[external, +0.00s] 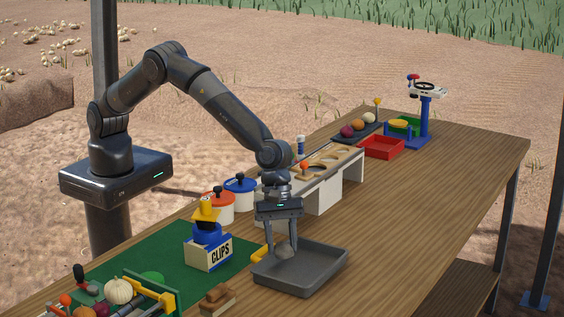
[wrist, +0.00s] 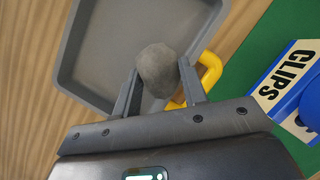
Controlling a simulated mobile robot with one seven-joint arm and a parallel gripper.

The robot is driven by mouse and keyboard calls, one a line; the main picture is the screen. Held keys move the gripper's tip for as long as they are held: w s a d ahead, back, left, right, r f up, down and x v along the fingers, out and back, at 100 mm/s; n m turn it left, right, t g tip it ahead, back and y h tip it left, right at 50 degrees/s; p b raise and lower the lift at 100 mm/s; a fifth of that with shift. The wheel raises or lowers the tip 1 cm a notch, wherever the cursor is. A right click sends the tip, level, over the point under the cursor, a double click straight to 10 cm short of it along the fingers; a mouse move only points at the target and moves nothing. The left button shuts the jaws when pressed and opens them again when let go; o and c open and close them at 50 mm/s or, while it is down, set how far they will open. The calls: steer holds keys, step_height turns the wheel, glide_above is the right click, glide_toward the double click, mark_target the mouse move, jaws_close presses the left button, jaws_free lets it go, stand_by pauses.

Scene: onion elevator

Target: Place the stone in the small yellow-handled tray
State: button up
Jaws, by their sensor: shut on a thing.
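The stone (wrist: 158,70) is grey and rounded. My gripper (external: 284,247) is shut on the stone, which also shows between the fingers in the external view (external: 285,251). The fingers show on both sides of the stone in the wrist view. The small grey tray (external: 318,278) lies on the table with its yellow handle (external: 259,254) at its left end. The stone is over the handle end of the tray. I cannot tell whether it touches the tray floor. In the wrist view the handle (wrist: 208,70) is just right of the stone.
A CLIPS box (external: 209,253) stands on a green mat (external: 150,254) left of the tray. Brown blocks (external: 216,298) lie near the front. A white stand (external: 322,195), red and blue lidded pots (external: 240,191) are behind. Bare wood lies right of the tray.

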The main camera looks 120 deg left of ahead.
steer(key=o, duration=1.1)
steer(key=shift+f, duration=0.15)
steer(key=shift+o, duration=0.2)
steer(key=shift+r, duration=0.35)
steer(key=s+a+r+m, duration=0.2)
steer(key=s+a+r, duration=0.15)
steer(key=r, duration=0.35)
steer(key=s+a+r+m, duration=0.1)
steer(key=s+a+r, duration=0.1)
steer(key=s+r, duration=0.35)
steer(key=s+a+r+m, duration=0.2)
steer(key=s+a+r, duration=0.1)
steer(key=r, duration=0.6)
steer(key=s+a+r+m+t, duration=0.1)
steer(key=s+a+r+m, duration=0.1)
steer(key=s+r+m, duration=0.35)
steer(key=s+a+r+m, duration=0.2)
steer(key=s+a+m, duration=0.1)
steer(key=s, duration=0.6)
steer(key=s+a+f+m+y, duration=0.1)
steer(key=s+m, duration=0.5)
steer(key=s, duration=0.6)
steer(key=s+a+f+m+t+y, duration=0.1)
steer(key=s+a+f+m+y, duration=0.1)
steer(key=s+m, duration=0.5)
steer(key=s+a+f, duration=0.1)
steer(key=s, duration=0.5)
steer(key=shift+s+a, duration=0.2)
steer(key=shift+m, duration=0.25)
